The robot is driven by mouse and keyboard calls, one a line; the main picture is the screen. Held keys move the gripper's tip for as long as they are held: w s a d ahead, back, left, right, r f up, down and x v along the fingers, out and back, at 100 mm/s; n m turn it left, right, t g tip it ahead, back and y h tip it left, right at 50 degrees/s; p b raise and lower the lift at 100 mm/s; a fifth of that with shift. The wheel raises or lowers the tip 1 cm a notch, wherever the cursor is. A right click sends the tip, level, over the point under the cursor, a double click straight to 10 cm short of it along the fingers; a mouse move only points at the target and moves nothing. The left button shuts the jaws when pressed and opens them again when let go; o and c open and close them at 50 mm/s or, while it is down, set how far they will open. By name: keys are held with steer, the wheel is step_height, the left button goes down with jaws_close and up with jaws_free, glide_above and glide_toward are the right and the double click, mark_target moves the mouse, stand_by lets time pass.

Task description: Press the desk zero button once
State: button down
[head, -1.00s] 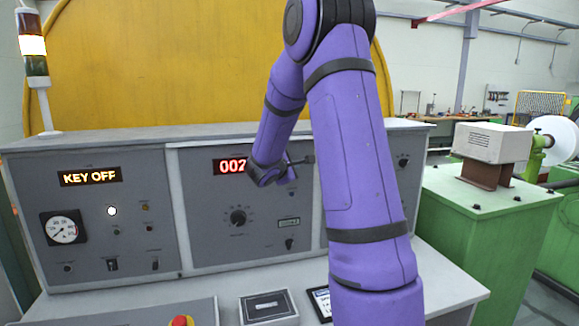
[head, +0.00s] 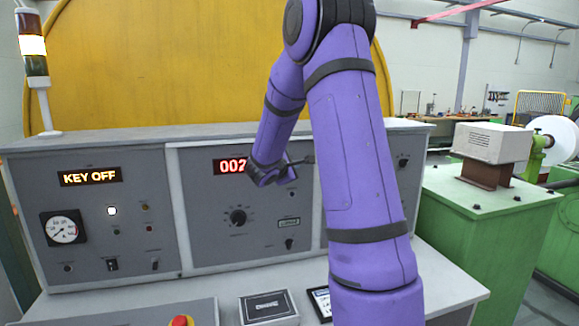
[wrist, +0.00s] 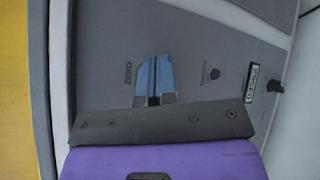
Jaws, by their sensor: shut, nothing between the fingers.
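The control desk (head: 205,200) has a grey front panel with displays and knobs. My gripper (wrist: 154,85) is shut and empty, its blue fingers together and pointing at the panel. In the wrist view a small label (wrist: 128,72), which seems to read ZERO, sits just left of the fingertips. The zero button itself does not show; the fingers seem to cover its place. I cannot tell whether the fingertips touch the panel. In the head view my wrist is in front of the panel, beside the red number display (head: 230,167), and hides part of it.
A rotary knob (head: 238,217), KEY OFF display (head: 90,177), gauge (head: 63,229) and red mushroom button (head: 181,321) are also on the desk.

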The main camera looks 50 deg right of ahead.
steer(key=shift+w+d, duration=0.1)
steer(key=shift+w, duration=0.05)
steer(key=shift+w+d, duration=0.1)
steer(key=shift+w, duration=0.1)
steer(key=shift+w+d, duration=0.2)
steer(key=shift+w, duration=0.1)
stand_by(0.8)
steer(key=shift+s+a, duration=0.1)
steer(key=shift+s, duration=0.05)
stand_by(0.3)
steer(key=shift+s+a, duration=0.3)
steer(key=shift+s, duration=0.2)
steer(key=s+a, duration=0.1)
steer(key=s, duration=0.2)
steer(key=s+a, duration=0.1)
steer(key=shift+s+a, duration=0.15)
steer(key=shift+a, duration=0.15)
stand_by(1.0)
